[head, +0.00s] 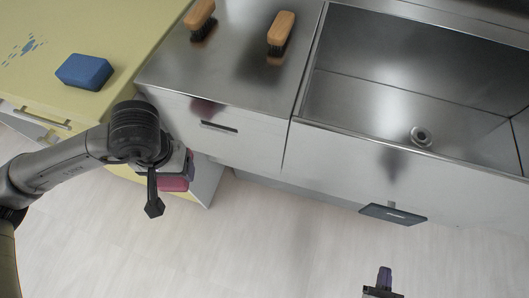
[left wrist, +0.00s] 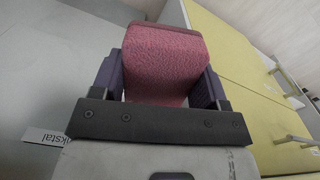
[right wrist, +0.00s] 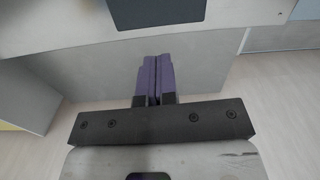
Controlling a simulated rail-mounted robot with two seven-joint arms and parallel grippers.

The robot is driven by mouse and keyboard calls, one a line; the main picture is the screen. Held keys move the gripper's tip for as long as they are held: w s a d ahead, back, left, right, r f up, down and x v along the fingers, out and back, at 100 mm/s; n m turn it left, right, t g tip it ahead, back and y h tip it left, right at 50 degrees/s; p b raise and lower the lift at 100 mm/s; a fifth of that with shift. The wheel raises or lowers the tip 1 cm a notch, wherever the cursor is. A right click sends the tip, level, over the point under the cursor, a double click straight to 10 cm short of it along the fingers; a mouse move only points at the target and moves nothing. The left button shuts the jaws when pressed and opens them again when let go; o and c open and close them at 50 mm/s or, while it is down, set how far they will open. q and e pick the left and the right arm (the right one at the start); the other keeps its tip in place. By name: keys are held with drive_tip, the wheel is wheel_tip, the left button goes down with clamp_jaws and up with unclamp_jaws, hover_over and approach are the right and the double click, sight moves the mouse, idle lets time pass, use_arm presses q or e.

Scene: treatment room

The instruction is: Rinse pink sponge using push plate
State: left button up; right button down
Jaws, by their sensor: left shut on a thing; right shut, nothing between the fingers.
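The pink sponge (left wrist: 163,62) is gripped between the purple fingers of my left gripper (left wrist: 160,80), which is shut on it. In the head view the sponge (head: 173,184) shows partly behind my left wrist, in front of the steel cabinet. A dark push plate (head: 393,214) sticks out from the front of the sink unit, below the basin. The plate also shows at the top of the right wrist view (right wrist: 155,10). My right gripper (head: 384,278) is shut and empty, below and in front of the plate; its fingers touch each other in the right wrist view (right wrist: 155,78).
The steel sink (head: 370,105) has a drain (head: 421,136) and an empty basin. Two wooden-handled brushes (head: 281,33) (head: 200,18) stand on the steel counter (head: 235,70). A blue sponge (head: 84,72) lies on the yellow counter (head: 115,25). The floor in front is clear.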

drive_tip(key=shift+a+m, duration=0.1)
drive_tip(key=shift+m, duration=0.3)
drive_tip(key=shift+w, duration=0.1)
use_arm(q)
drive_tip(key=shift+f, duration=0.2)
wheel_tip(320, 180, down, 4)
drive_tip(key=b, duration=0.4)
drive_tip(key=shift+r, duration=0.15)
use_arm(e)
approach(389, 218)
drive_tip(key=x, duration=0.7)
drive_tip(key=shift+w+f, duration=0.1)
drive_tip(key=shift+w, duration=0.15)
